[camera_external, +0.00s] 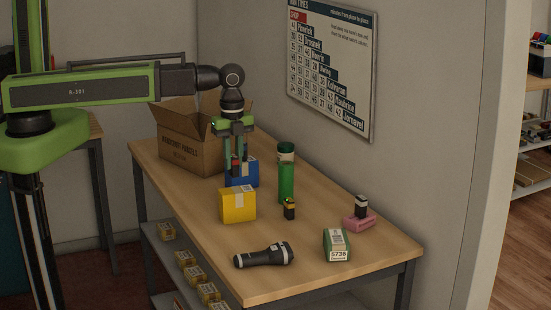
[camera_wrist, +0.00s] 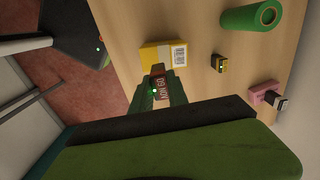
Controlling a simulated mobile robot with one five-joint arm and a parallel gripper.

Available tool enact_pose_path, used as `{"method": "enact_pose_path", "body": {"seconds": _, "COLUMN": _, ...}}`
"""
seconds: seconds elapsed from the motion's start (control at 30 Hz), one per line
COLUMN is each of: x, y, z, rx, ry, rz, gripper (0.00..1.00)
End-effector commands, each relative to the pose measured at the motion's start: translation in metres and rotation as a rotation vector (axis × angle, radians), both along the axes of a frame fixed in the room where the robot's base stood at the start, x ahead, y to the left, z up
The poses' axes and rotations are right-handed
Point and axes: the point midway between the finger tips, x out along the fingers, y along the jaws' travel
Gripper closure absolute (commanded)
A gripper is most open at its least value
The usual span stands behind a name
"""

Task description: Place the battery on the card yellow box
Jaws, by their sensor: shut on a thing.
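My gripper (camera_external: 240,165) points down from the arm, shut on a small dark and red block that looks like the battery (camera_external: 235,166). In the wrist view the battery (camera_wrist: 162,87) shows between the fingers with pale lettering on a red-brown label. In the wrist view the yellow box (camera_wrist: 163,56) lies just beyond the fingertips. The fingers partly hide the battery.
A blue box (camera_external: 242,174), an open cardboard carton (camera_external: 187,140) and a green cylinder (camera_external: 287,178) stand around my gripper. A small yellow and black item (camera_external: 289,209), a flashlight (camera_external: 263,256), a green box (camera_external: 336,245) and a pink block (camera_external: 358,222) are nearer the table's front.

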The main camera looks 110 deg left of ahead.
Motion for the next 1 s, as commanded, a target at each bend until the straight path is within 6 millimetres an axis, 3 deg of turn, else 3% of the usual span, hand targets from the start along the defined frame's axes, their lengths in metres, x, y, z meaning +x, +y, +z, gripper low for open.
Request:
{"method": "enact_pose_path", "body": {"seconds": 0.1, "x": 0.002, "y": 0.014, "z": -0.01, "rx": 0.0, "ry": 0.0, "rz": 0.0, "gripper": 1.0}}
{"method": "enact_pose_path", "body": {"seconds": 0.3, "x": 0.001, "y": 0.016, "z": -0.013, "rx": 0.0, "ry": 0.0, "rz": -0.001, "gripper": 1.0}}
{"method": "enact_pose_path", "body": {"seconds": 0.57, "x": 0.001, "y": 0.016, "z": -0.053, "rx": 0.0, "ry": 0.0, "rz": -0.001, "gripper": 1.0}}
{"method": "enact_pose_path", "body": {"seconds": 0.93, "x": 0.001, "y": 0.016, "z": -0.053, "rx": 0.0, "ry": 0.0, "rz": 0.0, "gripper": 1.0}}
{"method": "enact_pose_path", "body": {"seconds": 0.97, "x": 0.001, "y": 0.016, "z": -0.053, "rx": 0.0, "ry": 0.0, "rz": 0.0, "gripper": 0.79}}
{"method": "enact_pose_path", "body": {"seconds": 1.0, "x": 0.001, "y": 0.016, "z": -0.052, "rx": 0.0, "ry": 0.0, "rz": -0.001, "gripper": 0.74}}
